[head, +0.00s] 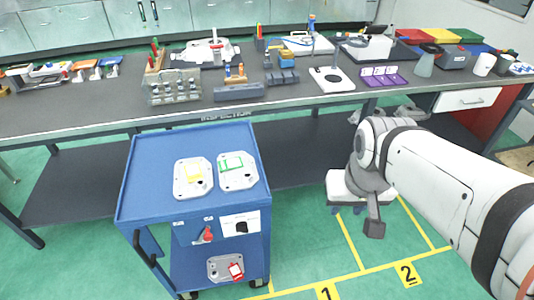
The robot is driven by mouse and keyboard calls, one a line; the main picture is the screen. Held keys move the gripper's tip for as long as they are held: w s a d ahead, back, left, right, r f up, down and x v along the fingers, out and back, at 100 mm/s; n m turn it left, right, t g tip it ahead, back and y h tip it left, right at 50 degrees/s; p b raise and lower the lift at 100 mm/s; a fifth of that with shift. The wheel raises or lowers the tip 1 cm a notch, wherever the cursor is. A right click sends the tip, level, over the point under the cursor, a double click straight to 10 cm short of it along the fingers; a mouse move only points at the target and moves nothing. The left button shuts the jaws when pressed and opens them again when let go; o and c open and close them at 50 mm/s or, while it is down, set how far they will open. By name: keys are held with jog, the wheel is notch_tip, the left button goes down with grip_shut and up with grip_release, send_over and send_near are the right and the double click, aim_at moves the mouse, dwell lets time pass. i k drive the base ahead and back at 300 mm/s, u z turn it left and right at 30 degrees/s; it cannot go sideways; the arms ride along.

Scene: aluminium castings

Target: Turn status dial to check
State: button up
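The blue cart (128,190) stands left of centre. On its front are a white plate with a black knob (242,228), which looks like the status dial, and a red handle or knob (208,235) to its left. Markings on the plate are too small to read, so the dial's setting cannot be told. My gripper (372,222) is at the end of my arm, well right of the cart and apart from it, pointing down over the floor. Its fingers are too unclear to tell open from shut.
Two castings, one with a yellow mark (194,178) and one with a green mark (238,170), lie on the cart top. Another casting with a red tag (226,269) is on the lower shelf. The long bench (100,118) stands behind. Floor right of the cart is clear.

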aim_at(241, 227)
jog(key=z, duration=0.55)
jog(key=k, duration=0.85)
jog(key=z, duration=0.05)
